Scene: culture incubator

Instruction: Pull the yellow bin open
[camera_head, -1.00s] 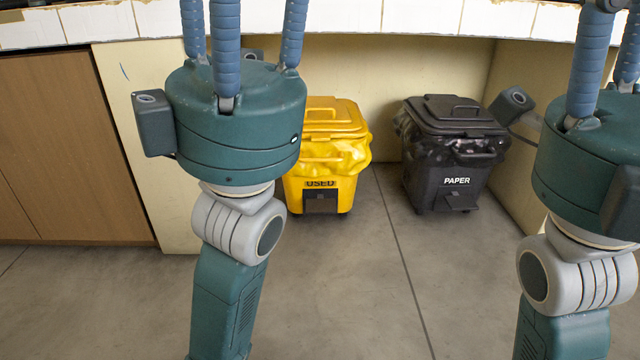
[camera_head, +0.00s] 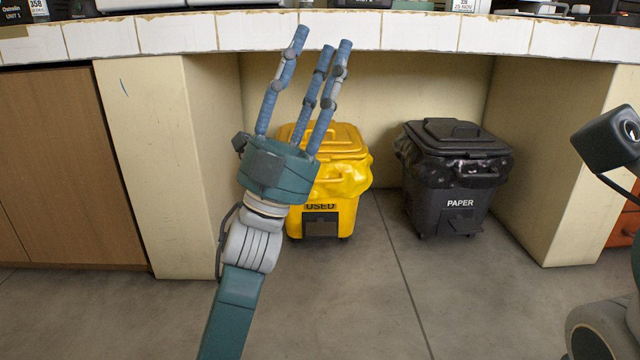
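The yellow bin (camera_head: 340,190) stands on the floor under the counter, with a yellow lid, a crumpled yellow liner at its rim and the label USED on its front. Its lid looks closed. My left gripper (camera_head: 322,48) rises in front of the bin with its blue fingers pointing up and spread apart, empty. Its palm and fingers hide the left part of the bin; I cannot see any contact. Of my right arm only a part shows at the right edge; the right gripper's fingers are out of view.
A black bin (camera_head: 455,180) labelled PAPER stands right of the yellow bin. The white-tiled counter edge (camera_head: 420,30) runs above both. Cream panels (camera_head: 165,165) bound the recess on each side, with a wooden cabinet (camera_head: 65,165) at left. The floor (camera_head: 400,300) in front is clear.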

